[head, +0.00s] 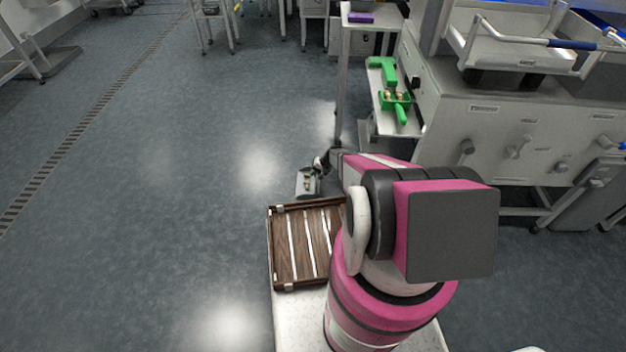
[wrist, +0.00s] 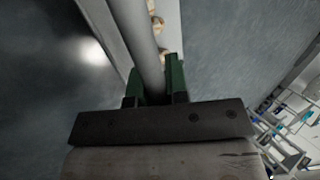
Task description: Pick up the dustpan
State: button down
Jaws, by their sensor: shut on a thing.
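The dustpan (head: 302,189) is light grey and shows just beyond the wooden crate in the head view, with a few small brownish pieces in or over its pan. In the wrist view its grey round handle (wrist: 137,40) runs between the two green fingers of my gripper (wrist: 155,85). The fingers are shut on the handle. The pan lies at the far end of the handle, partly hidden by it, with tan pieces (wrist: 157,24) along one side. I cannot tell how high the pan is above the floor.
A wooden slatted crate (head: 282,250) sits on a pale platform, partly hidden by my arm. To the right, a shelf (head: 378,112) holds green items (head: 382,68), beside a grey cabinet (head: 500,140). The floor to the left is open.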

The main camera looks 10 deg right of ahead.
jog(key=shift+r, duration=0.15)
jog(key=s+a+r, duration=0.7)
jog(key=s+r, duration=0.2)
jog(key=r, duration=0.2)
jog(key=d+r+y, duration=0.2)
jog(key=d+r, duration=0.1)
jog(key=r, duration=0.7)
jog(key=shift+w+t+y, duration=0.25)
jog(key=shift+t+y, duration=0.05)
dwell(1.0)
jog(key=shift+r, duration=0.1)
dwell(0.5)
